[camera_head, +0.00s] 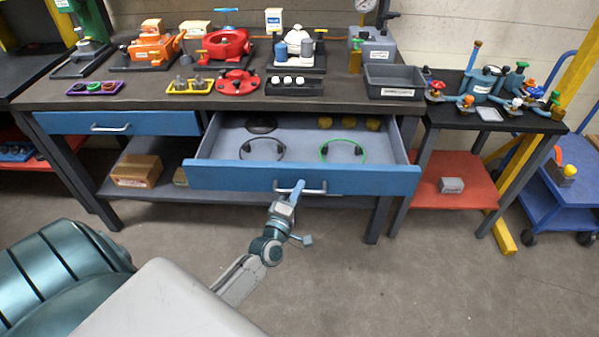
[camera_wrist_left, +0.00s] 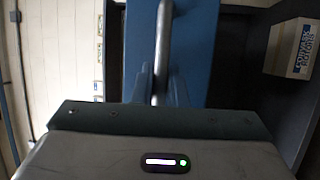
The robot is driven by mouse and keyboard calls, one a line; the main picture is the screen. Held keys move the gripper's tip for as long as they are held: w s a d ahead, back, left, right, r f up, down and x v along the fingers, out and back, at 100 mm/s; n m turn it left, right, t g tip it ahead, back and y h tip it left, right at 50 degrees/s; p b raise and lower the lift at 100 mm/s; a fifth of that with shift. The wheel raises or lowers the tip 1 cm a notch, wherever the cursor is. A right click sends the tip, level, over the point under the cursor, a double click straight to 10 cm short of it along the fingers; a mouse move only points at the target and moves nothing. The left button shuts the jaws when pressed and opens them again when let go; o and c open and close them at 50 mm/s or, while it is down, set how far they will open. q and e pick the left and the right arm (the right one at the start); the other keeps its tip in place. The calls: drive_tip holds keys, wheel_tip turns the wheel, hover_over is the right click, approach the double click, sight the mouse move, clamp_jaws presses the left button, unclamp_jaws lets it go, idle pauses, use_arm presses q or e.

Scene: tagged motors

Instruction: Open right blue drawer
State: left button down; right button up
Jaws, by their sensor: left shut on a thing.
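The right blue drawer (camera_head: 350,182) is pulled out from under the workbench, and its inside shows in the head view. Its front also shows in the left wrist view (camera_wrist_left: 200,45). A metal bar handle (camera_head: 312,189) runs across the drawer front, and it appears upright in the left wrist view (camera_wrist_left: 162,40). My left gripper (camera_head: 298,188) is at the handle, with its fingers (camera_wrist_left: 158,82) shut around the bar. My right gripper is not in view. The left blue drawer (camera_head: 120,123) is shut.
Cables and small yellow parts lie in the open drawer. Pumps, trays and a grey bin (camera_head: 394,82) stand on the workbench (camera_head: 230,100). A cardboard box (camera_head: 137,170) sits on the lower shelf. The floor (camera_head: 400,290) before the bench is clear on the right.

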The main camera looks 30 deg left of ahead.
use_arm(q)
drive_tip(key=shift+s+d, duration=0.45)
drive_tip(key=shift+s, duration=0.35)
drive_tip(key=shift+s+d, duration=0.5)
drive_tip(key=shift+s, duration=0.25)
drive_tip(key=shift+s+d, duration=0.45)
drive_tip(key=shift+s, duration=0.35)
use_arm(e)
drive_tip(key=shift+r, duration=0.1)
use_arm(q)
drive_tip(key=c, duration=1.7)
unclamp_jaws()
drive_tip(key=shift+c, duration=0.2)
